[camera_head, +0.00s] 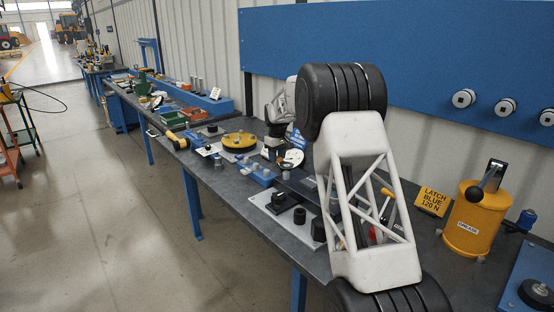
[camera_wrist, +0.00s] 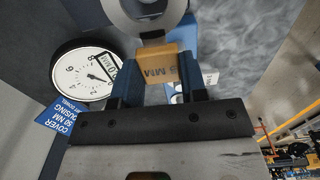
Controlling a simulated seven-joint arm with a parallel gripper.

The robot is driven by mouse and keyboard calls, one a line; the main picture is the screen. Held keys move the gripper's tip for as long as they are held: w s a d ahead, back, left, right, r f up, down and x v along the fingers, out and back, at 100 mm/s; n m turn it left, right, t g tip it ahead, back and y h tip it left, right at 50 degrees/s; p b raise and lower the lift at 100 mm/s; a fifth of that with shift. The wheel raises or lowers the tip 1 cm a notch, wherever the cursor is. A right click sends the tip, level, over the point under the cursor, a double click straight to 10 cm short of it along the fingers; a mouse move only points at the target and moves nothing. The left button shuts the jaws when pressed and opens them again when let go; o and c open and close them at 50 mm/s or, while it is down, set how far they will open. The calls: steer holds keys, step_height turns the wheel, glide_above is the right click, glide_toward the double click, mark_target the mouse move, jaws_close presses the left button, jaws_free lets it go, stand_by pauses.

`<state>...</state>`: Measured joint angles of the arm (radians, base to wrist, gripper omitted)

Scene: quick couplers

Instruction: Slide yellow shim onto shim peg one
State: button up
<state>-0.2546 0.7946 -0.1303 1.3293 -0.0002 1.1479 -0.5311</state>
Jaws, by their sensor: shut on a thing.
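Just beyond the shim, at the top edge, is a round grey metal part (camera_wrist: 176,12) with a lighter centre. I cannot tell whether the shim touches it, or whether it is the shim peg. In the head view my arm covers much of the right side of the bench, and the held shim cannot be made out.
A white dial gauge (camera_wrist: 84,76) stands close left of my gripper, beside a blue label (camera_wrist: 58,117). In the head view, a yellow disc (camera_head: 239,141), blue blocks (camera_head: 262,176) and a light plate with black parts (camera_head: 284,202) crowd the bench. A yellow grease can (camera_head: 468,226) stands right.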

steer(key=shift+r, duration=1.35)
steer(key=shift+s+d+r, duration=0.15)
steer(key=shift+s+d, duration=0.15)
steer(key=shift+d, duration=0.4)
steer(key=s+d+r+m, duration=0.2)
steer(key=s+d+m, duration=0.2)
steer(key=s+d, duration=0.5)
steer(key=s+d+r+m, duration=0.2)
steer(key=s+d+m, duration=0.3)
steer(key=s+d, duration=0.4)
steer(key=d, duration=0.7)
steer(key=shift+s+d+r, duration=0.2)
steer(key=shift+d+r, duration=0.15)
steer(key=shift+r, duration=0.05)
